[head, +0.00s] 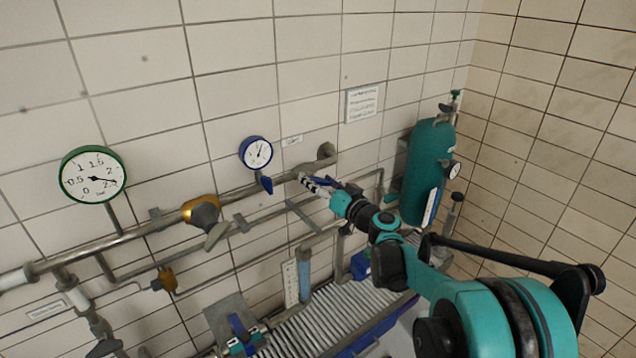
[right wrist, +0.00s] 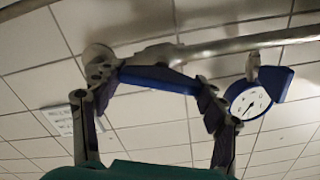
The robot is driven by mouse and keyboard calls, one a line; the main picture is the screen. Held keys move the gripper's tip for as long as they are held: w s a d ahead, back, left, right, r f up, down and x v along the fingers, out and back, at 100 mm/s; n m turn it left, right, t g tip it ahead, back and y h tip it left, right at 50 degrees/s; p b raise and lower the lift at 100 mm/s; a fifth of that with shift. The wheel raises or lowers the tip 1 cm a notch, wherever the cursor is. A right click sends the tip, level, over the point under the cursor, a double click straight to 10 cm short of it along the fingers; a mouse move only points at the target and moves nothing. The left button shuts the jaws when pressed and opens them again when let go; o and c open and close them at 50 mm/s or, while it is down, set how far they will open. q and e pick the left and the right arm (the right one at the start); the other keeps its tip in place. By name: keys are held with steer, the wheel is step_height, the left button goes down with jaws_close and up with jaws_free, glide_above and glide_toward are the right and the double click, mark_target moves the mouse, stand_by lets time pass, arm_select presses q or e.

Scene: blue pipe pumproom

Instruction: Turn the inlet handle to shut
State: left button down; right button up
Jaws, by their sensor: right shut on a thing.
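The inlet handle is a blue lever on the grey wall pipe, and it shows best in the right wrist view (right wrist: 158,78). There it lies crosswise between the two fingers of my right gripper (right wrist: 155,92), which is shut on it. In the head view my right gripper (head: 322,186) is at the pipe's right end, below a small label, and hides most of the handle. The valve body is partly hidden by the fingers. My left gripper is not in view.
A blue-rimmed gauge (head: 256,152) sits on the pipe left of my right gripper. Further left are a yellow-banded valve (head: 201,211) and a green-rimmed gauge (head: 93,175). A teal cylinder (head: 428,170) stands right, near my arm. A ribbed tray (head: 330,318) lies below.

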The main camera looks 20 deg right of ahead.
steer(key=m, duration=0.3)
steer(key=m+b, duration=0.1)
steer(key=m, duration=0.3)
steer(key=shift+d+f, duration=0.1)
steer(key=shift+d, duration=0.1)
steer(key=m, duration=0.6)
steer(key=shift+f+b, duration=0.15)
steer(key=shift+b, duration=0.15)
steer(key=shift+m, duration=0.3)
steer(key=o, duration=1.2)
steer(key=shift+c, duration=0.2)
steer(key=v, duration=1.2)
